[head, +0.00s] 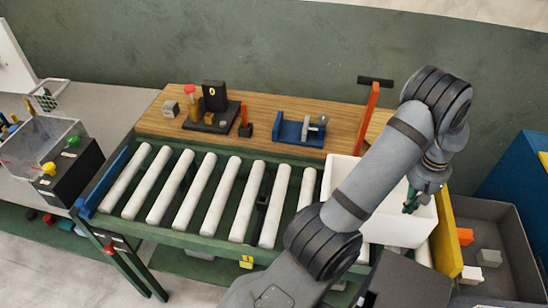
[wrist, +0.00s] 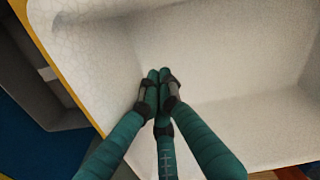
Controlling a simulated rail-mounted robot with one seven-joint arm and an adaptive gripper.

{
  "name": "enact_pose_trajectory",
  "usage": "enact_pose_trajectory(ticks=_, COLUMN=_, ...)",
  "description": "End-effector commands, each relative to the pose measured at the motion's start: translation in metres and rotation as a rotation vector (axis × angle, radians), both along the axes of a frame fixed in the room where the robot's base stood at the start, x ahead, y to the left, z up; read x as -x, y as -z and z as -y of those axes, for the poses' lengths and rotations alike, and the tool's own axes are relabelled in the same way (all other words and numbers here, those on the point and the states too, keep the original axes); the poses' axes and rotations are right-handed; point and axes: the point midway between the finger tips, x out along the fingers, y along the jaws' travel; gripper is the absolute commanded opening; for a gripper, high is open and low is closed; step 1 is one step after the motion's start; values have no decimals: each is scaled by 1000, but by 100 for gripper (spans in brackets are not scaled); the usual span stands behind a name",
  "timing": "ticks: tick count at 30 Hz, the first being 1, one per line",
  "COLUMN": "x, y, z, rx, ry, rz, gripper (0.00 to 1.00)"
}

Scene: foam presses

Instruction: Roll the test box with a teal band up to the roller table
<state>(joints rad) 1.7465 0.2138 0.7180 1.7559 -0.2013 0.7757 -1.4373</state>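A large open white box (head: 400,228) sits at the right end of the roller table (head: 180,231), partly hidden behind my arm. I see no teal band on its visible faces. My gripper (head: 411,208) is over the white box, with its dark teal fingers pointing down into it. In the wrist view my gripper (wrist: 158,78) has its three fingertips drawn together, with nothing visible between them. The box's pale inner walls (wrist: 230,50) surround the fingers there. I cannot tell whether the tips touch the box.
White rollers (head: 173,187) left of the box are bare, with a black part (head: 263,190) between two. A wooden shelf (head: 262,150) with fixtures runs behind. A yellow panel (head: 444,250) and a grey bin (head: 512,230) holding foam blocks stand at the right.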

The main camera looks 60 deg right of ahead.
Motion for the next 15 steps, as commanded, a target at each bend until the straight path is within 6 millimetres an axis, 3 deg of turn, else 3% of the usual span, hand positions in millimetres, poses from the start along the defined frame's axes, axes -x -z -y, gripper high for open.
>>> enact_pose_trajectory(ticks=15, x=35, y=-1, z=11, rx=-1, ry=1, rz=0, gripper=0)
